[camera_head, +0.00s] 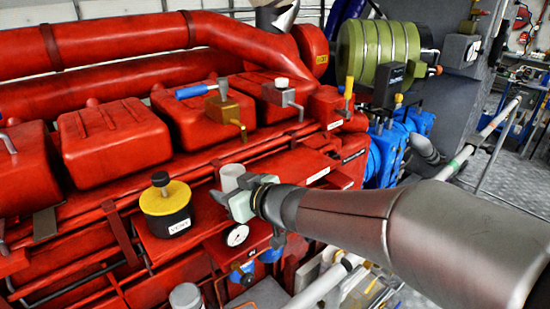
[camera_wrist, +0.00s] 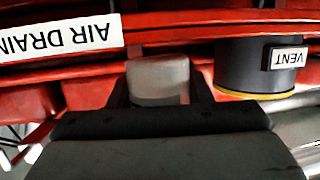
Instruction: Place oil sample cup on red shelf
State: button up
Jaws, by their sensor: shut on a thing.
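The oil sample cup (camera_head: 232,176), a small pale grey cylinder, is between the fingers of my gripper (camera_head: 237,194). In the wrist view, the cup (camera_wrist: 158,76) sits between the two dark fingers, and the gripper is shut on it. Its lower part is hidden by the gripper in the head view. The red shelf (camera_head: 205,226) is the flat red ledge on the engine's near side. The cup is over or beside this ledge, to the right of the vent pot; I cannot tell whether it touches the red surface.
The black vent pot with a yellow top (camera_head: 166,205) stands close left of my gripper. A pressure gauge (camera_head: 237,235) is just below it. Red engine covers (camera_head: 112,138) rise behind. A blue-handled tool (camera_head: 204,90) and a white label (camera_wrist: 60,38) also show.

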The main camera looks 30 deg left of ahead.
jog(key=w, duration=0.2)
jog(key=w+a+p, duration=0.1)
jog(key=w, duration=0.1)
jog(key=shift+w+a+r, duration=0.1)
jog(key=shift+w, duration=0.05)
jog(key=w, duration=0.1)
jog(key=w+a+p, duration=0.1)
jog(key=shift+w, duration=0.4)
jog(key=shift+w+f, duration=0.35)
jog(key=shift+f, duration=0.5)
jog(key=shift+f, duration=0.2)
jog(key=o, duration=1)
jog(key=shift+r, duration=0.15)
